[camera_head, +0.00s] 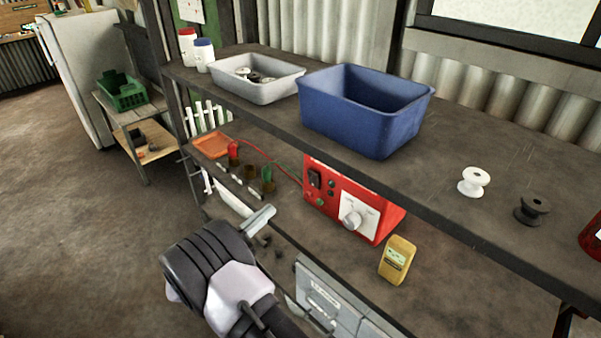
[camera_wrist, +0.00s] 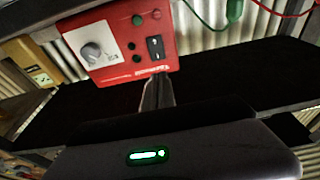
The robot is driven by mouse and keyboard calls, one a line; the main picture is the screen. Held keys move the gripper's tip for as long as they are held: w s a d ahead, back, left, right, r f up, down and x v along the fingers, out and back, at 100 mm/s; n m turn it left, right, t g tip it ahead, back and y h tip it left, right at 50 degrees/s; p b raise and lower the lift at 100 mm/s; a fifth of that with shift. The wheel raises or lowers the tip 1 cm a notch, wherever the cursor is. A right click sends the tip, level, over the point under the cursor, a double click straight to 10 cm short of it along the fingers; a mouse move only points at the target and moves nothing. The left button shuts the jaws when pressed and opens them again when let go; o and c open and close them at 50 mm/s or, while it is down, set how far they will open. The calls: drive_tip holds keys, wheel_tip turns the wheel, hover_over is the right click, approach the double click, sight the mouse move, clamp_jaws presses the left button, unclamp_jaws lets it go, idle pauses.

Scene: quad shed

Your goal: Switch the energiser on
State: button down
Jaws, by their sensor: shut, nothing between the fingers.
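The energiser (camera_head: 340,198) is a red box with a large white dial on its front, standing on the lower shelf. In the wrist view the energiser (camera_wrist: 125,62) appears upside down. Its black rocker switch (camera_wrist: 156,47) sits beside small dark round fittings; in the head view the switch (camera_head: 315,178) is at the upper left of the front. I cannot tell which way the rocker is set. My gripper (camera_head: 266,216) is shut and empty, in front of the shelf and left of the energiser. In the wrist view its fingertips (camera_wrist: 158,84) point towards the switch, seemingly short of it.
A yellow tester (camera_head: 397,260) stands right of the energiser. Red and green leads run left to clips near an orange tray (camera_head: 212,146). The upper shelf (camera_head: 430,150) overhangs the energiser and carries a blue bin (camera_head: 345,118) and a grey tray (camera_head: 270,86).

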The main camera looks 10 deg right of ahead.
sight(311, 175)
drive_tip(key=shift+s, duration=0.15)
drive_tip(key=shift+d, duration=0.1)
drive_tip(key=b+x, duration=0.2)
drive_tip(key=x, duration=1.1)
drive_tip(key=shift+d+b, duration=0.2)
drive_tip(key=shift+b, duration=0.1)
drive_tip(key=shift+w+d+r, duration=0.1)
drive_tip(key=shift+w+d, duration=0.15)
drive_tip(key=shift+w, duration=0.05)
